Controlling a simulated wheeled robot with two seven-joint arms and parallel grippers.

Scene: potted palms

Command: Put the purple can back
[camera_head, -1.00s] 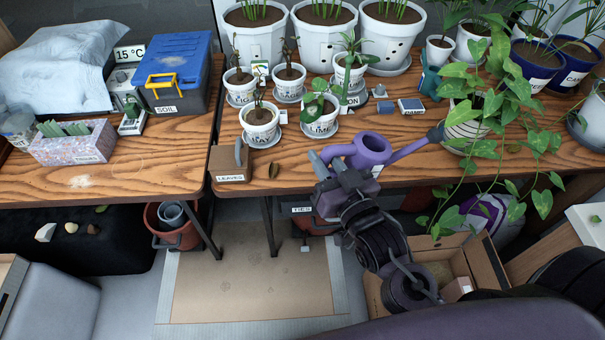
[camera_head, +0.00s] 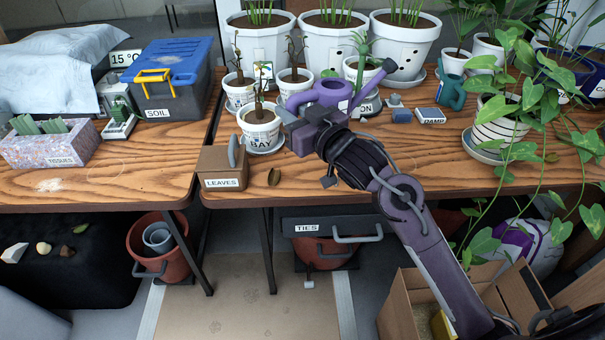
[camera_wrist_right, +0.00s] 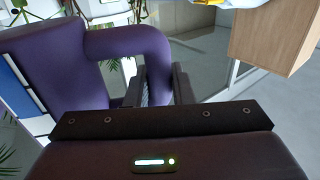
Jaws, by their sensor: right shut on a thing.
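The purple watering can (camera_head: 332,92) is held above the front middle of the right wooden table, among the small white pots. Its spout points up and to the right. My right gripper (camera_head: 292,117) is shut on the can; its jaws partly hide the can's body. In the right wrist view, the can's purple handle (camera_wrist_right: 150,40) passes between the dark fingers (camera_wrist_right: 160,85), with the body at the left. I cannot tell whether the can touches the table or a pot. My left gripper is not in view.
A small pot labelled BAY (camera_head: 260,132) stands close left of my right gripper. A LEAVES box (camera_head: 222,168) sits at the table's front edge. A teal can (camera_head: 450,90) and a trailing plant's striped pot (camera_head: 497,128) are to the right. Bare tabletop (camera_head: 425,150) lies between.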

